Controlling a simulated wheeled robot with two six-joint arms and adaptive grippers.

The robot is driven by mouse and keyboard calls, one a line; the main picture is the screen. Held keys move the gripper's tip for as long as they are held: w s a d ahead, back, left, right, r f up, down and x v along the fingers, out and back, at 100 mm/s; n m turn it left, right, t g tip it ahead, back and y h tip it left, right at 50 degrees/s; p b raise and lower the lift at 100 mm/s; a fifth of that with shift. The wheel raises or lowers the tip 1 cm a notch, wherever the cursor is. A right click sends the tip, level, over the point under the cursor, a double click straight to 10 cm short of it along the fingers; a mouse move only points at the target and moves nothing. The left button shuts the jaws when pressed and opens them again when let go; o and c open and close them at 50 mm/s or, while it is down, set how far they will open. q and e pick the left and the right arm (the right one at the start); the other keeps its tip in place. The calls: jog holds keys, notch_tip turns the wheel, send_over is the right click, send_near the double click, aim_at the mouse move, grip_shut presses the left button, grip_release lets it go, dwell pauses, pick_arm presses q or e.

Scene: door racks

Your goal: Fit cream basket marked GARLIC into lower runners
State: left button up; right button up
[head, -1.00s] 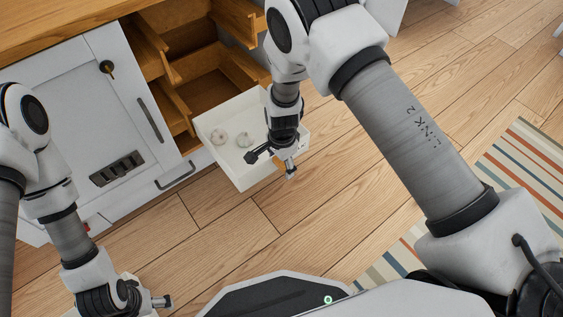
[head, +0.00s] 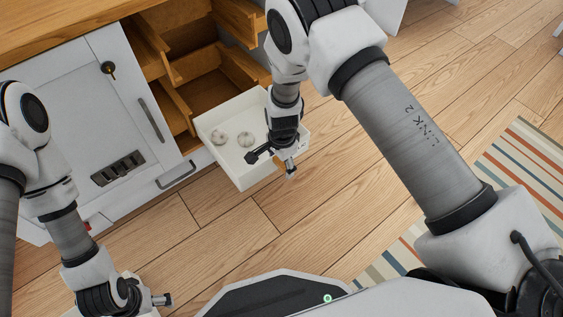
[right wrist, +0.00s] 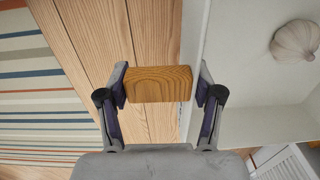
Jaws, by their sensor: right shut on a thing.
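The cream basket (head: 257,178) is an open-topped box with two pale garlic bulbs (head: 234,138) inside. It is in front of the cabinet's open bay, its far side close to the opening; I cannot tell whether it touches the runners. No GARLIC marking is readable. My right gripper (head: 276,162) is at its near wall. In the right wrist view, my right gripper (right wrist: 160,88) is shut on the basket's wooden handle (right wrist: 148,92), beside the white wall. The lower runners are not clearly visible. My left gripper (head: 160,300) is partly visible at the bottom left, jaws unclear.
A lower grey handle (head: 177,175) is left of the basket. Wood floor is clear; a striped rug (head: 520,180) lies right.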

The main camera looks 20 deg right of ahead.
jog(key=shift+r, duration=0.1)
jog(key=shift+w, duration=0.1)
dwell(0.5)
jog(key=shift+w+a, duration=0.1)
jog(key=shift+w, duration=0.15)
dwell(0.4)
jog(key=shift+p, duration=0.3)
jog(key=shift+p, duration=0.7)
dwell(2.6)
dwell(0.4)
